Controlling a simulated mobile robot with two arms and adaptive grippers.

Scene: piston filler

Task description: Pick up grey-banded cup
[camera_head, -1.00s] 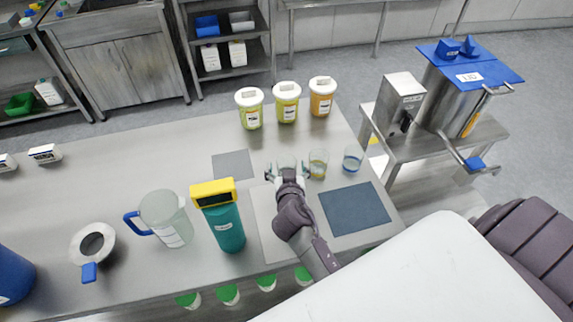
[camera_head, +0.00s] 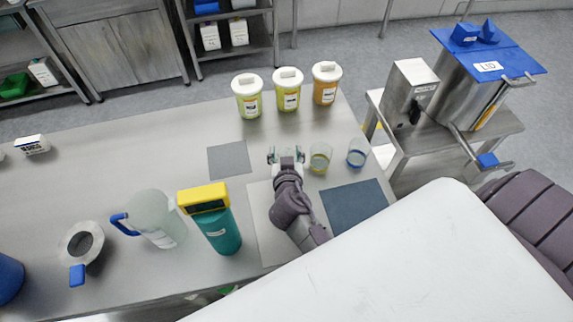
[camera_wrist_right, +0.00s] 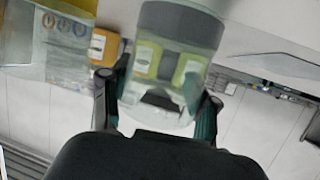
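The grey-banded cup (camera_wrist_right: 172,65) is clear with a grey band near its base. It stands between the two fingers of my right gripper (camera_wrist_right: 155,100), which press close on both sides. In the head view the right gripper (camera_head: 286,157) reaches over the table and mostly hides the cup. I cannot tell whether the cup is off the table. A yellow-banded cup (camera_head: 319,158) stands just right of the gripper. It also shows blurred in the wrist view (camera_wrist_right: 60,45). A blue-banded cup (camera_head: 357,153) stands farther right. My left gripper is not in view.
Jars (camera_head: 287,90) with white lids stand behind on the table. A teal and yellow device (camera_head: 215,222), a clear jug (camera_head: 160,220) and a funnel (camera_head: 83,243) stand left. A grey mat (camera_head: 228,160) and dark mat (camera_head: 352,204) lie flat. The filler (camera_head: 465,90) stands right.

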